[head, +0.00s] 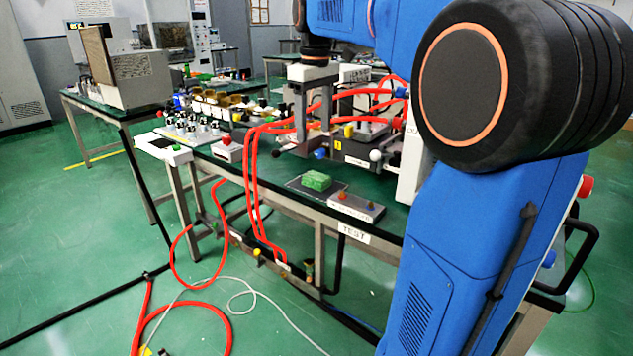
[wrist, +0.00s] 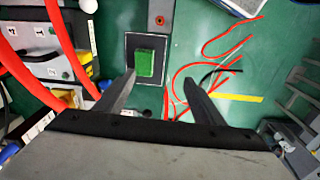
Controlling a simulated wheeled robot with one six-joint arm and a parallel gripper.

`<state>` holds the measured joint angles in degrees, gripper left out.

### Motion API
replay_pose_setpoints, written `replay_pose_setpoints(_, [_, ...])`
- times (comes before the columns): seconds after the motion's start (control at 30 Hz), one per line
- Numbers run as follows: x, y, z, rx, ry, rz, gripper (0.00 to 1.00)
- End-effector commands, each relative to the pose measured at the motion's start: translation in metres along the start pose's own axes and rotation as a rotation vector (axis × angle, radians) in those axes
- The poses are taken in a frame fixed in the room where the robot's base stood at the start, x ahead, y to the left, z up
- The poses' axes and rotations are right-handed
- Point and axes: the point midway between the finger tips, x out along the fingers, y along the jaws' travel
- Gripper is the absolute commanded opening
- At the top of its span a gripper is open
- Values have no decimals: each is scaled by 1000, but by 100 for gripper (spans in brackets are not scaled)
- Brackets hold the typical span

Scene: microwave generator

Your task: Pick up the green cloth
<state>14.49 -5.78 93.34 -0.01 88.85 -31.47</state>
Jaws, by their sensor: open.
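The green cloth (head: 316,180) is a small folded block lying on a dark square pad (head: 297,185) near the front edge of the green-topped workbench. In the wrist view the cloth (wrist: 145,63) shows whole, just beyond the fingertips and nearer the left finger. My gripper (head: 313,132) points down over the bench, above and behind the cloth in the head view. Its two fingers (wrist: 159,79) are apart with nothing between them. The gripper does not appear to touch the cloth.
A grey button box (head: 356,206) sits right of the cloth. Red hoses (head: 253,165) run left of it and over the bench edge. Equipment with red tubes (head: 362,140) stands behind. Valves and small parts (head: 190,127) crowd the bench's left end.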

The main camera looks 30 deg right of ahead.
Motion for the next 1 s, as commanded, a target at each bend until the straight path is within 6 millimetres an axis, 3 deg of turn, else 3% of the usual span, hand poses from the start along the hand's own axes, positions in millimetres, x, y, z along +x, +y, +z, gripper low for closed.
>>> replay_pose_setpoints(0.03, [-3, 12, -9, -7, -11, -6, 62])
replay_pose_setpoints(0.2, [-12, 38, -25, -38, -41, -25, 62])
replay_pose_setpoints(0.43, [-8, 47, -30, -53, -54, -35, 62])
replay_pose_setpoints(1.0, [88, 43, -25, -52, -55, -36, 62])
